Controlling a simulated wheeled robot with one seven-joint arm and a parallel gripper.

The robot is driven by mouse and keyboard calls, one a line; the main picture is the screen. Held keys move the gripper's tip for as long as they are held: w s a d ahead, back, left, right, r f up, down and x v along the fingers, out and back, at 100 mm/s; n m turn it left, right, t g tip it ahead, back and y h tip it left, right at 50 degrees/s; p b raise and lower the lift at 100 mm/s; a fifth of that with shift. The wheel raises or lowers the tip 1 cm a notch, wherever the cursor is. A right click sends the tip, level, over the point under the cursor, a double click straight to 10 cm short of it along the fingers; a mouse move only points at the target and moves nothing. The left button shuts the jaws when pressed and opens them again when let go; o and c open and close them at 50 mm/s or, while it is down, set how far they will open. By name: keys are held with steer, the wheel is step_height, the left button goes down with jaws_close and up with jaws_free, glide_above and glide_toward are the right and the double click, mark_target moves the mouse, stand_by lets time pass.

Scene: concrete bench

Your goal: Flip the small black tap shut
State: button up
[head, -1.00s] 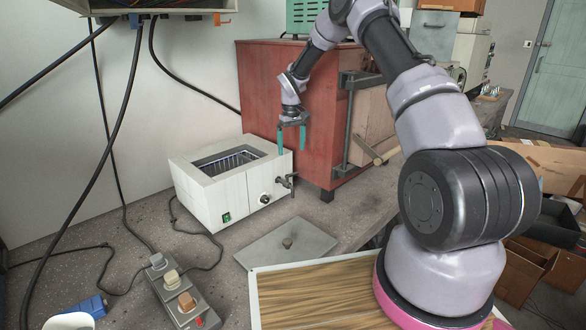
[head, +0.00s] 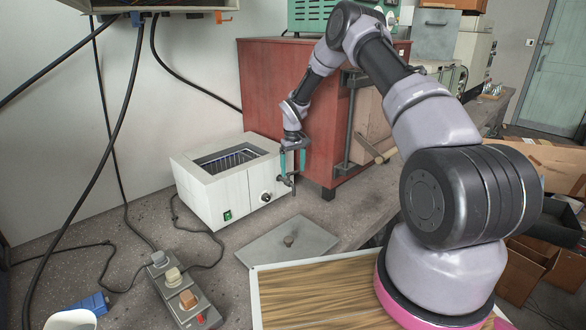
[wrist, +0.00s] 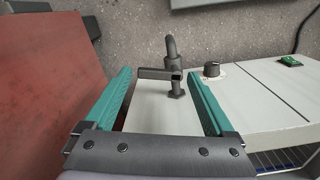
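The small black tap (head: 288,180) sticks out from the front of a white box-shaped bath (head: 222,196), near its right end. In the wrist view the tap (wrist: 172,68) shows a curved spout and a flat lever (wrist: 155,74) reaching to the left. My gripper (head: 292,166) points down right at the tap in the head view. In the wrist view its teal fingers (wrist: 160,88) are spread apart, with the tap and lever between and just beyond the tips. Nothing is held. I cannot tell whether a finger touches the lever.
A red cabinet (head: 270,85) stands close behind and beside my gripper. A round knob (wrist: 211,70) and green switch (wrist: 290,61) sit on the bath's front.

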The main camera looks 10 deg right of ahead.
steer(key=c, duration=1)
steer(key=shift+o, duration=0.2)
steer(key=shift+w+a+n, duration=0.1)
steer(key=shift+w+n, duration=0.05)
steer(key=shift+n, duration=0.65)
steer(key=shift+w+n, duration=0.15)
steer(key=shift+n, duration=0.65)
steer(key=o, duration=1.3)
steer(key=shift+r, duration=0.1)
step_height(320, 180, up, 11)
steer(key=shift+f, duration=0.15)
